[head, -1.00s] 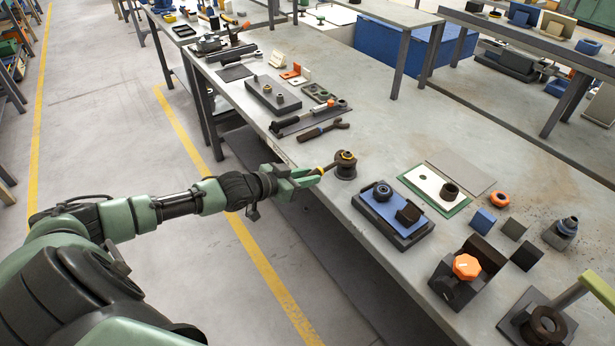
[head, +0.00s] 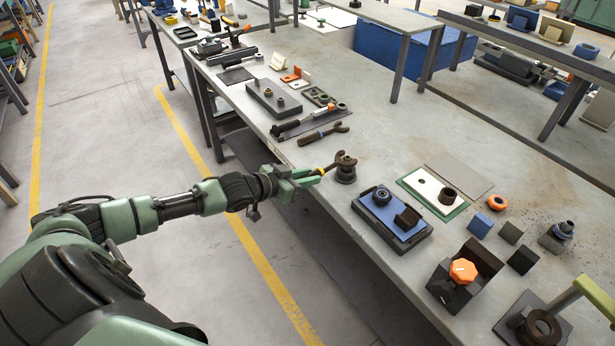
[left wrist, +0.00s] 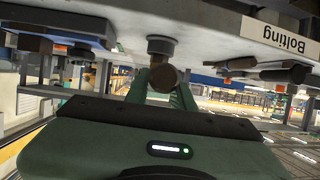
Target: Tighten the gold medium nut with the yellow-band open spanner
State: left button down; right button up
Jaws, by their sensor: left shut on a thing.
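My left gripper (head: 308,178) is shut on the spanner at the front edge of the bench. The spanner's yellow band (head: 320,170) shows just beyond the fingers. Its brown open head (head: 346,158) is over the dark round post (head: 346,176). The gold nut cannot be made out now, and I cannot tell whether the jaws are around it. In the left wrist view, which is upside down, the fingers (left wrist: 165,88) are closed around the brown handle end (left wrist: 163,77), with the post (left wrist: 160,45) behind. My right gripper is not in view.
A blue-topped block (head: 392,212) and a white plate with a green rim (head: 408,182) lie right of the post. An orange-knobbed fixture (head: 463,271) stands nearer. Bare bench lies behind the post.

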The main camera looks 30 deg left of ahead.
pick_arm(q)
jog(key=shift+r, duration=0.1)
notch_tip(320, 180, up, 6)
jog(key=p, duration=0.6)
jog(key=shift+r, duration=0.2)
jog(key=shift+f, duration=0.15)
